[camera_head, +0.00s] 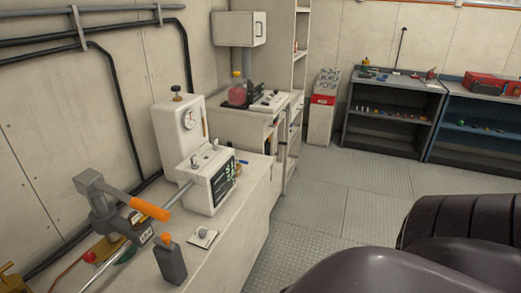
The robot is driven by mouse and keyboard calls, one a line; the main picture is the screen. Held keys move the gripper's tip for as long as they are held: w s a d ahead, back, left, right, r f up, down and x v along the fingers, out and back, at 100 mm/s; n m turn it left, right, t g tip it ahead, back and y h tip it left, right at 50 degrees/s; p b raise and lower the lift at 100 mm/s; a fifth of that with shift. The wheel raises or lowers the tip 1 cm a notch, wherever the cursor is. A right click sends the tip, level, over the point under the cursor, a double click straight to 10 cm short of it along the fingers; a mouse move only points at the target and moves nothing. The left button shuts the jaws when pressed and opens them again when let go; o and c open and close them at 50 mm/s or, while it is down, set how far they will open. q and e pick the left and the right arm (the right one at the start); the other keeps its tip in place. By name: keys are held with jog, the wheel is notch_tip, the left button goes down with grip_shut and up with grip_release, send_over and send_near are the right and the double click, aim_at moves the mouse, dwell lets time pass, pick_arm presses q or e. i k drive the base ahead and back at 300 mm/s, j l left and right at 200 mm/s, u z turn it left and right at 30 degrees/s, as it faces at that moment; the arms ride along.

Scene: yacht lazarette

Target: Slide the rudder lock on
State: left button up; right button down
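No part is clearly marked as the rudder lock. A grey metal fitting (104,205) with an orange-ended handle (150,210) stands at the left end of the long white bench. A metal rod runs from this area up to a white box with a dark panel (222,188). A dark grey upright piece with an orange top (171,262) stands in front, on the bench near its front edge. I cannot tell which of these is the lock. Neither of my grippers is in view.
A small plate with a grey knob (203,238) sits on the white bench (245,222). A white gauge housing (180,135) stands behind. Dark rounded shapes fill the lower right; I cannot tell what they are. The grey floor (320,190) is clear toward the shelves (392,138).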

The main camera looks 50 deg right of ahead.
aim_at(163, 240)
jog(key=k+l+z, duration=0.15)
jog(key=l+z, duration=0.85)
jog(key=l, duration=0.2)
